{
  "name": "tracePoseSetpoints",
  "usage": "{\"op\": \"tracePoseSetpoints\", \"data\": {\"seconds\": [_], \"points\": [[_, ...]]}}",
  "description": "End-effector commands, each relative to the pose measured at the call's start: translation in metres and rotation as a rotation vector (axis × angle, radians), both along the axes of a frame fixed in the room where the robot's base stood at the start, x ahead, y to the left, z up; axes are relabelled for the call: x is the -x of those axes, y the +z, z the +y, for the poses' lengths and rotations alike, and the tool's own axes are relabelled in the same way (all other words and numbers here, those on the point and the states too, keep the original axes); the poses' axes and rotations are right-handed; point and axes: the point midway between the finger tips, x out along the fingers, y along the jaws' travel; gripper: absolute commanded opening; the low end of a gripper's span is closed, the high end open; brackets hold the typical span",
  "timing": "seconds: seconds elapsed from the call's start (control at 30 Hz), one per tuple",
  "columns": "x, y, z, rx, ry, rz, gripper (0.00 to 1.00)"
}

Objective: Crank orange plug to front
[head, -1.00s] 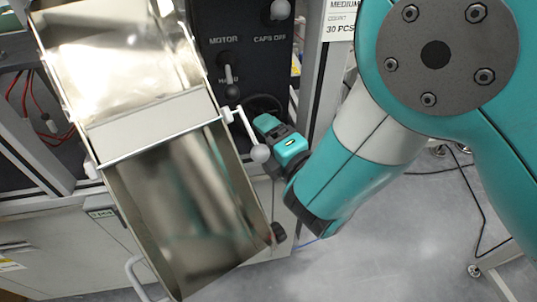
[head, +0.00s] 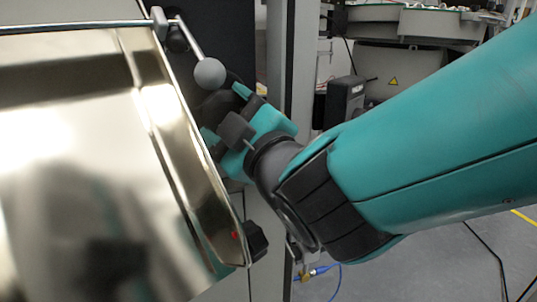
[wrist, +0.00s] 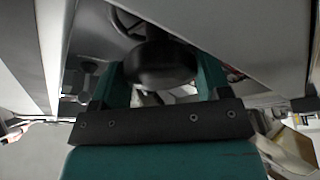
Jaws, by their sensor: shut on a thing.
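My gripper (head: 222,116) is beside the dark panel, behind the right edge of the metal chute. In the wrist view my gripper (wrist: 160,78) has its teal fingers on both sides of a dark round knob (wrist: 160,64) and is shut on it. Behind the knob is part of a dark handwheel (wrist: 128,22). The dark wheel also shows in the head view (head: 214,106), mostly hidden by my gripper and the chute. I cannot make out an orange plug in either view.
The shiny metal chute (head: 70,180) fills the left of the head view, close to my gripper. A lever with a grey ball (head: 209,73) sticks out just above my gripper. A black knob (head: 257,241) is at the chute's lower right edge. A grey post (head: 300,60) stands behind.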

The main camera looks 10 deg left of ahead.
Motion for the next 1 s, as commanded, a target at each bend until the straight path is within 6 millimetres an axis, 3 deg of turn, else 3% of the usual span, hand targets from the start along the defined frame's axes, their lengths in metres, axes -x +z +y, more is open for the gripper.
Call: {"op": "tracePoseSetpoints", "data": {"seconds": [0.03,0.43,1.0], "points": [[0.001,-0.012,0.000,-0.029,0.001,0.015,0.46],[0.000,-0.005,0.001,-0.174,0.000,0.108,0.46],[0.000,0.000,0.001,-0.201,-0.002,0.125,0.46]]}}
